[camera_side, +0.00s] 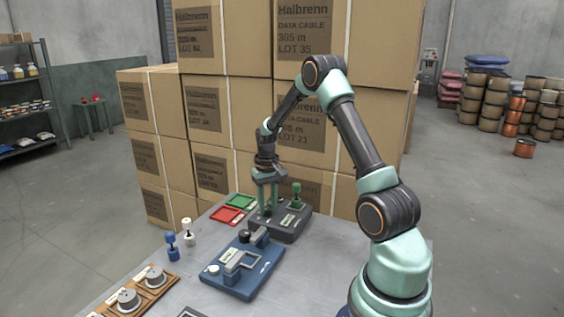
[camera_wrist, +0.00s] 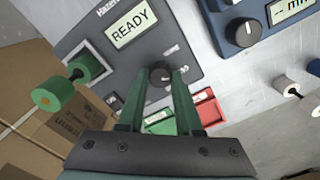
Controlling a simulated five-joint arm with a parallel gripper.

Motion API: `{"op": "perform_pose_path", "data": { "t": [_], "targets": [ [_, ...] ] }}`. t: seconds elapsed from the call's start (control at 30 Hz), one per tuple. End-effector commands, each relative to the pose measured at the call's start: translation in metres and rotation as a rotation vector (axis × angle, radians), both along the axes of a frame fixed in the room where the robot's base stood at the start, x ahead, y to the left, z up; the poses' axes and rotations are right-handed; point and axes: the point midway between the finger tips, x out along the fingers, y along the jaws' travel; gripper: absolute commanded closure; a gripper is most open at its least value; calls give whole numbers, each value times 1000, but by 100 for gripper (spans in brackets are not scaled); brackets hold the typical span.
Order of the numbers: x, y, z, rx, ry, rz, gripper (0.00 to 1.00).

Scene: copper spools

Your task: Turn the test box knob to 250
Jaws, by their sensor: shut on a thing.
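The dark grey box (camera_wrist: 195,42) with a display (camera_wrist: 130,24) reading READY lies below my gripper in the wrist view. Its black round knob (camera_wrist: 161,73) sits between my fingertips. My gripper (camera_wrist: 163,78) is shut on the knob, one green finger on each side. In the side view the same grey box (camera_side: 292,228) is on the table, with my gripper (camera_side: 268,210) reaching down to its back left part. The knob is hidden by the fingers there, and no scale number can be read.
A green spool-shaped piece (camera_side: 296,193) stands on the box's right. A blue device (camera_side: 240,284) with its own knob lies in front. Red (camera_side: 229,215) and green (camera_side: 240,201) trays lie to the left. White (camera_side: 187,231) and blue (camera_side: 171,244) pieces stand farther left. Stacked cartons (camera_side: 215,168) rise behind.

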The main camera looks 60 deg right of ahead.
Motion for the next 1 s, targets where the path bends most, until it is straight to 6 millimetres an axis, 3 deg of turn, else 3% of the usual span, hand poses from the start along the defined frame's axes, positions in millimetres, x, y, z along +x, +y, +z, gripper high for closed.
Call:
{"op": "perform_pose_path", "data": {
  "t": [0.17, 0.2, 0.27, 0.67, 0.77, 1.0],
  "targets": [
    [-1, 0, 1, 2, 2, 1, 100],
    [-1, 0, 1, 2, 2, 1, 55],
    [0, 0, 1, 2, 2, 1, 36],
    [0, 0, 6, -1, -1, 2, 36],
    [1, 0, 18, -2, -2, 2, 36],
    [1, -1, 67, -3, -4, 2, 36]
  ]
}}
